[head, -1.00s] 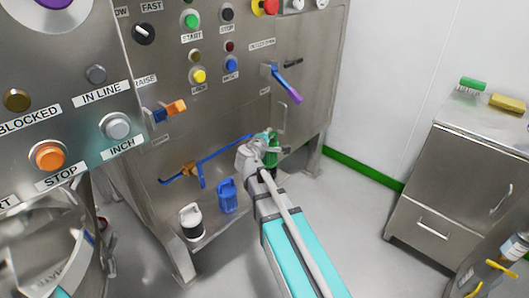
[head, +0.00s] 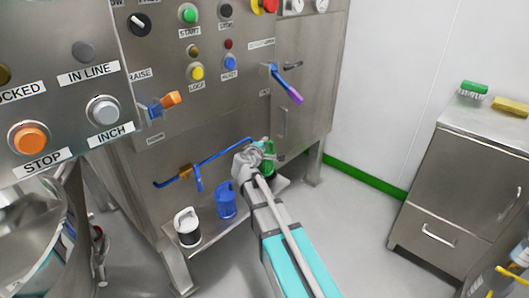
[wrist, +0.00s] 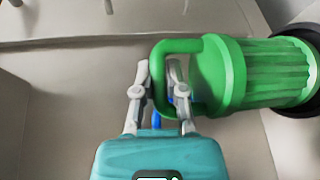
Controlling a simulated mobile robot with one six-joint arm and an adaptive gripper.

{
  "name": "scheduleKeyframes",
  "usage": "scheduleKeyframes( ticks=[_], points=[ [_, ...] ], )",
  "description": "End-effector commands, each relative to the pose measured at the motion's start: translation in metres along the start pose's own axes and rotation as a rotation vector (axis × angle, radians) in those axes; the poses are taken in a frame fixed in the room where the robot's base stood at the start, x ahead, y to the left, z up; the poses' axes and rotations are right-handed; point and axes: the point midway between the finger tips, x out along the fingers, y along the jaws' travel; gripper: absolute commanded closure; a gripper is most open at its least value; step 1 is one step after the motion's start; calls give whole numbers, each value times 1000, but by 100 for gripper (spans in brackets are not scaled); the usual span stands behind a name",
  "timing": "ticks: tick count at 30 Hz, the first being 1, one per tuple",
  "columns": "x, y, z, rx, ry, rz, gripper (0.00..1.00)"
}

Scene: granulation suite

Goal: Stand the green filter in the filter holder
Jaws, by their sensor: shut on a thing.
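The green filter (head: 269,149) is at the right end of the low shelf at the foot of the steel machine. In the wrist view the green filter (wrist: 222,75) lies sideways across the picture, its ribbed body to the right and its loop handle to the left. My gripper (wrist: 160,68) has its fingers on either side of the handle's outer bar and is shut on it. A dark ring (wrist: 303,40) surrounds the filter's far end; I cannot tell whether it is the holder or how deep the filter sits. My gripper (head: 254,153) partly hides the filter in the head view.
A blue filter (head: 226,200) and a white and black canister (head: 187,227) stand left along the shelf. A blue pipe with an orange fitting (head: 186,171) runs just above. A steel cabinet (head: 465,185) stands right, with clear floor between.

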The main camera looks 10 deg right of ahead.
Motion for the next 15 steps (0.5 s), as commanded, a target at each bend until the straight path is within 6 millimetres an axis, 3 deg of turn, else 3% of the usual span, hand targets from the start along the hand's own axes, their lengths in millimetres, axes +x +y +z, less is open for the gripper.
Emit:
scheduleKeyframes(
  ticks=[15],
  points=[
    [12,-33,-10,0,1,0,100]
  ],
)
